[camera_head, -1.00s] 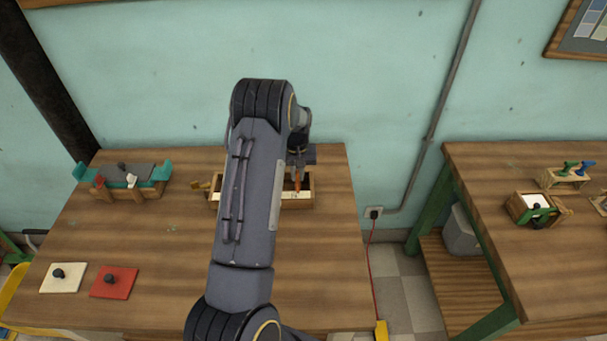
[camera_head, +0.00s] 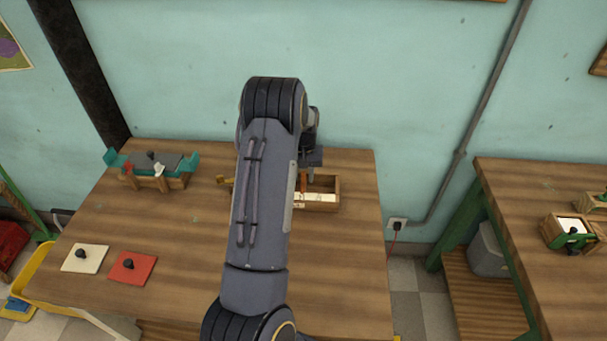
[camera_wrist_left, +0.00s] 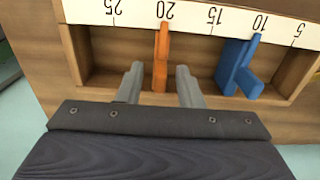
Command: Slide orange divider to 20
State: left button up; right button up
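The wooden box (camera_head: 338,190) with a white number strip stands near the back of the table. The orange divider (camera_wrist_left: 161,58) is upright in it, with its top end at the 20 label on the strip (camera_wrist_left: 190,15). It also shows in the head view (camera_head: 303,182). A blue divider (camera_wrist_left: 236,66) is near the 10 label. My left gripper (camera_wrist_left: 160,72) is open, one finger on each side of the orange divider, with a visible gap on both sides. In the head view my left arm hides the left part of the box.
A teal and wood holder (camera_head: 155,170) stands at the back left. A white plate (camera_head: 85,259) and a red plate (camera_head: 134,267), each with a black knob, lie at the front left. Another table (camera_head: 540,175) is at the right.

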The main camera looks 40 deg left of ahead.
pick_arm(q)
notch_tip(320, 180, up, 8)
jog(key=shift+f+b, duration=0.25)
jog(key=shift+b, duration=0.45)
jog(key=shift+r, duration=0.15)
